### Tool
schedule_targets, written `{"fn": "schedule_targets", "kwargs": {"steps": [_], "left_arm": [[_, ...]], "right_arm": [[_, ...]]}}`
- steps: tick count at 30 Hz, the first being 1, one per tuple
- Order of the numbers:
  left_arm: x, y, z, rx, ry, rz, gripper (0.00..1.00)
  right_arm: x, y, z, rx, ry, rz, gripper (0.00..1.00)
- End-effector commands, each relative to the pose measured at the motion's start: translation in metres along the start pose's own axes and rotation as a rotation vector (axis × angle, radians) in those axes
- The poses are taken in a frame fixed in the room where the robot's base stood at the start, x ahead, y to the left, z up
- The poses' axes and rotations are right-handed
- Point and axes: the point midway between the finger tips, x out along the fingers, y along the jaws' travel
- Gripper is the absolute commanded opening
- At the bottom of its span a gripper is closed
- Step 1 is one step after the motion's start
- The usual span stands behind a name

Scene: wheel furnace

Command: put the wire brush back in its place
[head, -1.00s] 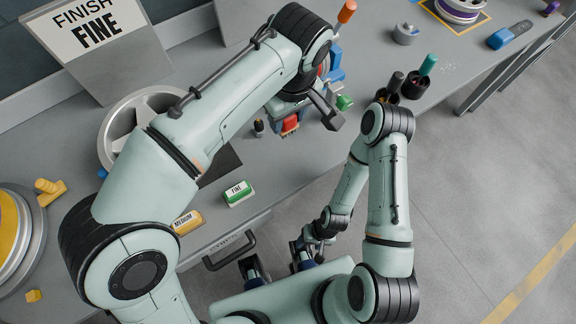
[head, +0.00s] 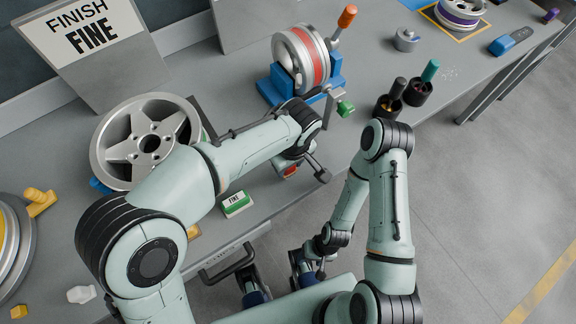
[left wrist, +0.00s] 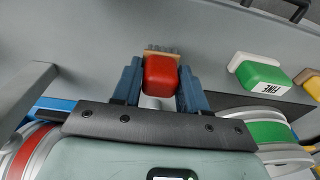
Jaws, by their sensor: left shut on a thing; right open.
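In the head view only a bit of the red brush (head: 290,171) shows below my left wrist, near the bench's front edge. The bristles point away from the palm. The brush appears clear of the bench, but its height is hard to judge. My right gripper (head: 309,264) is low by my base, open and away from the brush. I cannot make out a marked place for the brush.
A blue stand with a red-banded wheel (head: 302,58) is behind my left gripper, its green-knobbed crank (head: 345,108) nearby. Two black cups (head: 388,106) hold tools. A silver wheel (head: 145,142), a green FINE block (head: 236,203) and a drawer handle (head: 228,256) are left.

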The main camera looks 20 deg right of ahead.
Motion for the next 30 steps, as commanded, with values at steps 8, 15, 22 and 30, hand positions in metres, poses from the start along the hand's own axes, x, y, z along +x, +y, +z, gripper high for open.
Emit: {"fn": "schedule_targets", "kwargs": {"steps": [8,15,22,30], "left_arm": [[0.023,0.000,0.003,-0.001,0.000,0.000,0.18],[0.027,0.000,0.003,-0.001,0.000,0.000,0.18],[0.026,0.000,0.003,-0.001,0.000,-0.001,0.68],[0.019,0.000,0.002,-0.001,0.001,0.001,0.68]], "right_arm": [[0.002,0.000,-0.001,-0.001,0.004,-0.001,0.58],[0.004,0.001,-0.002,-0.001,0.007,-0.002,0.58],[0.004,0.000,-0.002,-0.001,0.008,-0.002,0.58],[0.001,0.000,-0.001,-0.001,0.003,-0.001,0.58]]}}
